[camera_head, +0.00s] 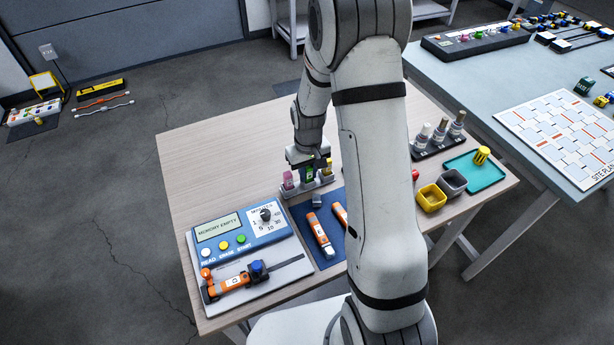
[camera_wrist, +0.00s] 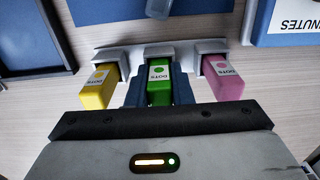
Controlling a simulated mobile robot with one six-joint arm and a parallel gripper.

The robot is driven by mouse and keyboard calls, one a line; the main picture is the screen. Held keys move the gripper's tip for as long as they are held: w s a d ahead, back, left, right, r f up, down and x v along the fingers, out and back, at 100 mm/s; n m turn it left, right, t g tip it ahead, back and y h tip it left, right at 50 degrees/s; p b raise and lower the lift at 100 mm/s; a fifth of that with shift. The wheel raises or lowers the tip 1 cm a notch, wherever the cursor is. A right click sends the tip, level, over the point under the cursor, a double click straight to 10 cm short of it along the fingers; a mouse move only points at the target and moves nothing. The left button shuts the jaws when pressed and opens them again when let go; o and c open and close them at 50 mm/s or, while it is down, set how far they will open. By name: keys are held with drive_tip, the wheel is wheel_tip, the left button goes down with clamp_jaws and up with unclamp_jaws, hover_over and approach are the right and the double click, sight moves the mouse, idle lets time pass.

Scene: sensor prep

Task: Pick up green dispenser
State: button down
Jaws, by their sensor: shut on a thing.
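The green dispenser (camera_wrist: 158,84) is a small block labelled DOTS in the middle of a grey three-slot holder (camera_wrist: 222,45). A yellow dispenser (camera_wrist: 99,88) and a pink dispenser (camera_wrist: 223,80) stand on either side of it in the wrist view. My gripper (camera_wrist: 157,88) is shut on the green dispenser, with a blue finger on each side. The dispenser's far end is still at the holder's middle slot. In the head view the green dispenser (camera_head: 308,173) shows under my gripper (camera_head: 309,163), beside the pink dispenser (camera_head: 288,180). My arm hides part of the table.
A blue mat (camera_head: 327,258) with orange tubes (camera_head: 320,236) lies in front of the holder. A blue console (camera_head: 232,236) is at left. Yellow (camera_head: 431,198) and grey (camera_head: 453,183) bins and a teal tray (camera_head: 474,181) are at right. The table's back left is clear.

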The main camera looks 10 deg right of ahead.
wheel_tip(320, 180, up, 10)
drive_tip(key=shift+r, duration=0.1)
idle(0.4)
drive_tip(key=c, duration=1.8)
unclamp_jaws()
drive_tip(key=shift+c, duration=1.4)
